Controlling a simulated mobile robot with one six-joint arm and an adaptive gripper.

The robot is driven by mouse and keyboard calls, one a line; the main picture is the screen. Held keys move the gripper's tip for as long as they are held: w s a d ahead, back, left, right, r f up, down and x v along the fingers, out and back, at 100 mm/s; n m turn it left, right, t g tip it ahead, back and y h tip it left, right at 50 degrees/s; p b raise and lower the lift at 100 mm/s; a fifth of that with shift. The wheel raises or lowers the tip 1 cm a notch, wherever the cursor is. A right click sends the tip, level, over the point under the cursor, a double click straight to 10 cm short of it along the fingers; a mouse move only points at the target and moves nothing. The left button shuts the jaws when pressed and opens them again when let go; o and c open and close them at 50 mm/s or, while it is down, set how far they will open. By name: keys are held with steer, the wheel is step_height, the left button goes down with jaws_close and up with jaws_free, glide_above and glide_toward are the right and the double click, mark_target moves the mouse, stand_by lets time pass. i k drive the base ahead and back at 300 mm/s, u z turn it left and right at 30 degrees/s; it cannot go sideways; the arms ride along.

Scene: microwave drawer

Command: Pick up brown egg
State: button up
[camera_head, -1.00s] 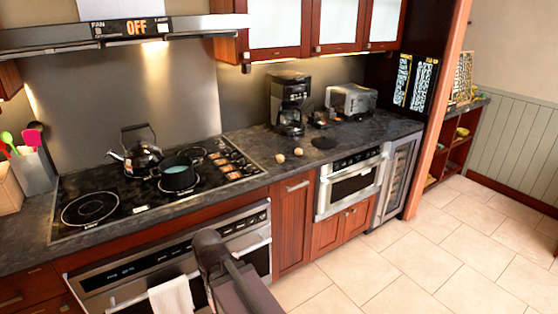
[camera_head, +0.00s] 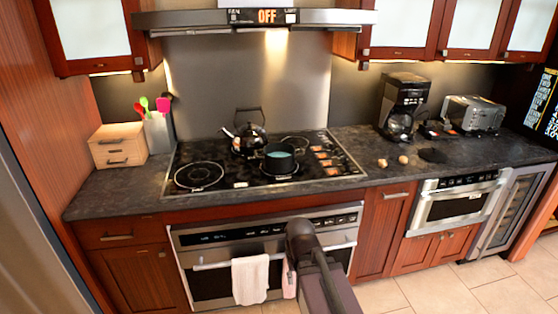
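Two small round egg-like things sit on the dark countertop to the right of the stove, a tan-brown one (camera_head: 382,163) and a paler one (camera_head: 403,160). They are apart and small in the picture, so their exact colour and kind are hard to tell. A dark part of my own arm (camera_head: 318,262) rises from the bottom edge, in front of the oven. My gripper's fingers do not show, and nothing of mine is near the two round things.
Behind the round things stand a coffee maker (camera_head: 402,105) and a toaster (camera_head: 474,115). A dark round disc (camera_head: 433,155) lies to their right. The stove holds a kettle (camera_head: 249,135) and a pot (camera_head: 280,158). Below the counter is a built-in microwave drawer (camera_head: 456,203).

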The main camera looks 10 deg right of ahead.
mark_target(382, 163)
steer(key=z, duration=0.1)
steer(key=i, duration=0.8)
steer(key=z, duration=0.75)
steer(key=i, duration=0.65)
steer(key=z, duration=0.35)
